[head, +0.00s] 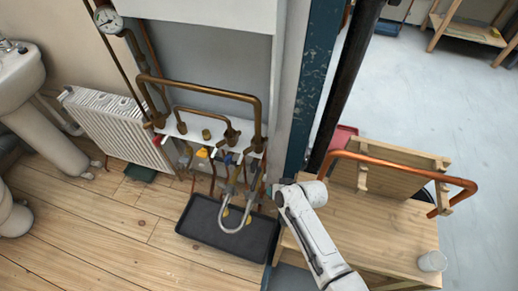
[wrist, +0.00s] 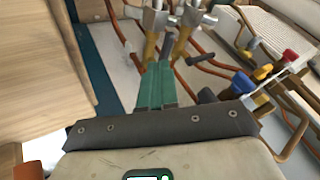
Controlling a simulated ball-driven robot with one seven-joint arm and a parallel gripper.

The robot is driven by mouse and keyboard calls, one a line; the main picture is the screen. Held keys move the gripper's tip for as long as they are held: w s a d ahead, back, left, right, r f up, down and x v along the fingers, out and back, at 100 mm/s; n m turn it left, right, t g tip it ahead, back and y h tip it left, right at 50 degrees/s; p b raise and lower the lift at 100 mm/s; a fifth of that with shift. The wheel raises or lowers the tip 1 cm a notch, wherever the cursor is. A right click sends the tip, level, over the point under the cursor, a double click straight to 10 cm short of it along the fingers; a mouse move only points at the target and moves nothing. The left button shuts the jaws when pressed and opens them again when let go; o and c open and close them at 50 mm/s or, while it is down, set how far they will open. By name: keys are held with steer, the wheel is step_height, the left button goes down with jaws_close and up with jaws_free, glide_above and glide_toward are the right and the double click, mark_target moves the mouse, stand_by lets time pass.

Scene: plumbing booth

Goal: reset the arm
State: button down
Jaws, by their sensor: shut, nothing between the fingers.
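My arm (head: 312,232) reaches up from the bottom right in the head view, its white wrist beside the blue post and the right end of the pipework. The fingers cannot be made out there. In the wrist view my gripper (wrist: 157,72) shows two green fingers pressed together, shut and empty. Their tips point towards two metal fittings with yellow parts (wrist: 188,22). I cannot tell whether the tips touch them.
Copper pipes and coloured valves (wrist: 243,82) lie close on the right in the wrist view. A black tray (head: 215,238) lies on the floor below the pipework. A wooden bench (head: 385,235) with a bent copper pipe (head: 400,165) stands right. A radiator (head: 110,125) stands left.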

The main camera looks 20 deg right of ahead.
steer(key=s+d+r+n+g+h, duration=0.1)
steer(key=s+d+r+g, duration=0.1)
steer(key=s+r, duration=0.4)
steer(key=s+d+r+n+g+h+p, duration=0.1)
steer(key=s+d+r, duration=0.3)
steer(key=s, duration=0.9)
steer(key=s+d+r+n+g+h+p, duration=0.1)
steer(key=s+d+r+g, duration=0.1)
steer(key=s+r, duration=0.7)
steer(key=shift+s+d+g+h, duration=0.3)
steer(key=shift+s+d, duration=0.15)
steer(key=shift+s, duration=0.2)
